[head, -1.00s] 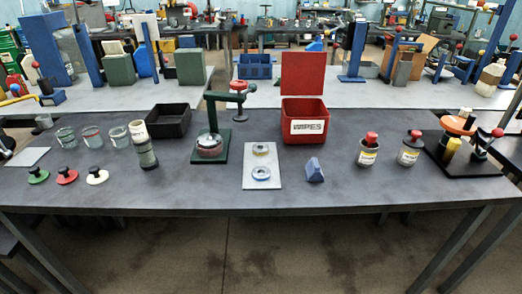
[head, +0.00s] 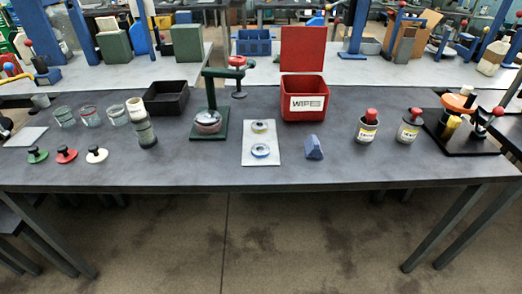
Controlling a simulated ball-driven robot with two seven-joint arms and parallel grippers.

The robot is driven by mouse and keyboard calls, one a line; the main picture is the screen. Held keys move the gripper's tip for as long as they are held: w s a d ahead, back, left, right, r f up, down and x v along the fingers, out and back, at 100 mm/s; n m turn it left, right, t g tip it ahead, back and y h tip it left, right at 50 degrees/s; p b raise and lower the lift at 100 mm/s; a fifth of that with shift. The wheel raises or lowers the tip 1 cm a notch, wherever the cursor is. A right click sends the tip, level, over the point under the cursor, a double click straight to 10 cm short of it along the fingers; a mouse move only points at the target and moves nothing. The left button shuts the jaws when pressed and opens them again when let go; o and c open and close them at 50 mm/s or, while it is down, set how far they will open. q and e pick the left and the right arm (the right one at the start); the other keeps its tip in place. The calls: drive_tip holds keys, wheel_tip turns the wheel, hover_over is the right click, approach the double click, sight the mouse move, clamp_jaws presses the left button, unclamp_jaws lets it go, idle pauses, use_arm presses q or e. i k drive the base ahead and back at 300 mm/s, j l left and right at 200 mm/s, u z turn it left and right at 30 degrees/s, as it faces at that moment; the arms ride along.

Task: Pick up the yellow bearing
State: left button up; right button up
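The yellow bearing (head: 259,127) is a small ring with a pale yellow rim. It lies at the far end of a light grey plate (head: 248,159) in the middle of the dark table. A similar blue-rimmed ring (head: 261,150) lies nearer me on the same plate. Nothing touches the yellow bearing from above. A dark and white shape at the left picture edge looks like part of my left gripper (head: 5,126). A dark grey part at the right edge looks like my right gripper or arm (head: 514,112). Both are cut off and far from the bearing.
A green press stand (head: 222,125) is left of the plate. A red open-lidded wipes box (head: 303,85) is behind right, and a blue wedge (head: 314,148) right. A black tray (head: 166,99), jars, knobs and two red-capped cans (head: 367,127) stand farther out. The table front is clear.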

sight(259, 126)
drive_tip(key=i+l, duration=0.25)
drive_tip(key=i, duration=0.15)
drive_tip(key=i+l, duration=0.25)
drive_tip(key=i+j+u, duration=0.05)
drive_tip(key=i, duration=0.1)
